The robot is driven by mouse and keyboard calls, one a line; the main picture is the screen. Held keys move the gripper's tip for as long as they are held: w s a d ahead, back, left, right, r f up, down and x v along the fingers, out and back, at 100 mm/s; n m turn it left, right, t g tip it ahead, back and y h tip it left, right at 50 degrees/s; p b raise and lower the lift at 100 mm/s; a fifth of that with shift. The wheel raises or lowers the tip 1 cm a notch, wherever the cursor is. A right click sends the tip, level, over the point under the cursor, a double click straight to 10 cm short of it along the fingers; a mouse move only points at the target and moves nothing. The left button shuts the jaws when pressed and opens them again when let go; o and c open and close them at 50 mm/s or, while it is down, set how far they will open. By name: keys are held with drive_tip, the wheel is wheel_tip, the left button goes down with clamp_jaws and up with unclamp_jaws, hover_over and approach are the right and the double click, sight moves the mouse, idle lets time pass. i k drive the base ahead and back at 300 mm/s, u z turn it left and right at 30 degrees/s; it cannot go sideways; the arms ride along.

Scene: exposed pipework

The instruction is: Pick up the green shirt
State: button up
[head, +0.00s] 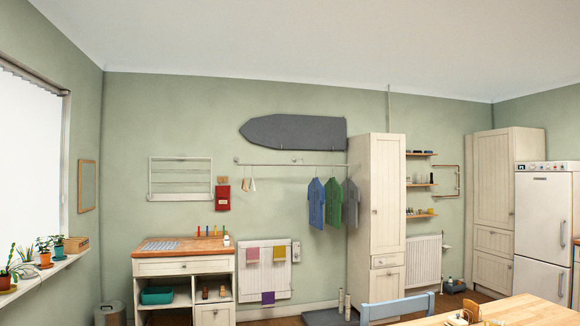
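The green shirt (334,203) hangs on a wall rail (300,164) in the head view, right of the picture's middle. It hangs between a blue shirt (316,204) on its left and a grey shirt (350,204) on its right, close to both. My gripper is not in view.
A tall cream cupboard (376,200) stands just right of the shirts. A wooden table (520,309) and a blue chair (398,306) are at the front right. A wooden-topped cabinet (183,265) stands left. A grey mat (325,318) lies below the shirts.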

sight(332, 190)
drive_tip(key=u, duration=0.4)
drive_tip(key=i, duration=3.75)
